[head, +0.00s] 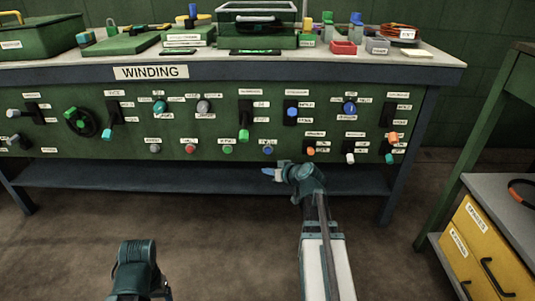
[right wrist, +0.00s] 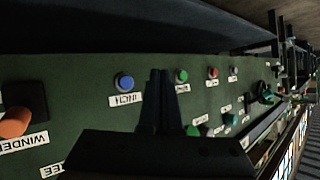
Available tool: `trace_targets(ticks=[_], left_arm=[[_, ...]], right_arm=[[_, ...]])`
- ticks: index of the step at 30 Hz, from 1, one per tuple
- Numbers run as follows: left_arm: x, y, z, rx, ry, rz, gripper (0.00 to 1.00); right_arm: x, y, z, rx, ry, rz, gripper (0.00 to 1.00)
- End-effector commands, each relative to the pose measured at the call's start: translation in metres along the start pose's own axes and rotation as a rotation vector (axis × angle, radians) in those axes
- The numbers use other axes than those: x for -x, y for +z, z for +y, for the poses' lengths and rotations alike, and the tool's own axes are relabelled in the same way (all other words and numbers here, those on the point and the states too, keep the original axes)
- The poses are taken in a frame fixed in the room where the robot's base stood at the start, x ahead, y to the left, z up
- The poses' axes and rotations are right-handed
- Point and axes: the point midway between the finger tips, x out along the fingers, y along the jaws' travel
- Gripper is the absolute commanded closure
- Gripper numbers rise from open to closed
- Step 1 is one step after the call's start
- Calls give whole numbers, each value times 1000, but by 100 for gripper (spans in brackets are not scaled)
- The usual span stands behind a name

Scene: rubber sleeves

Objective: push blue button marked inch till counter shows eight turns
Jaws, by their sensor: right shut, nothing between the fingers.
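The blue button (right wrist: 123,82) sits on the green panel in the right wrist view, with an upside-down INCH label (right wrist: 126,99) beside it. In the head view the blue button (head: 268,150) is in the lower row. My right gripper (head: 268,172) is just below it there, shut and empty. In the right wrist view its dark fingers (right wrist: 160,73) are together, between the blue button and a green one. Contact with the panel cannot be told. A dark display with green marks (head: 255,52) stands on the bench; its digits are unreadable. My left gripper's fingers are not visible.
Other buttons flank it: a green one (head: 228,150) to the left and an orange knob (head: 310,151) to the right. Levers and knobs crowd the panel above. A lower shelf (head: 200,178) runs beneath. A yellow drawer cabinet (head: 485,250) stands at right.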

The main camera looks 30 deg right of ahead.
Motion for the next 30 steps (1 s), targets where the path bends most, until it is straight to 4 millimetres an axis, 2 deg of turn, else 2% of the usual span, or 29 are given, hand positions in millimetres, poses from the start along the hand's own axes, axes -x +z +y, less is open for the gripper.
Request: trace_targets(ticks=[11,24,30], left_arm=[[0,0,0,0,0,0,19],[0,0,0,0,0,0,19],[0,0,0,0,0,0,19]], right_arm=[[-12,-8,8,0,-1,-1,100],[-52,-37,37,0,-1,-1,100],[-61,-44,44,0,-1,-1,100]])
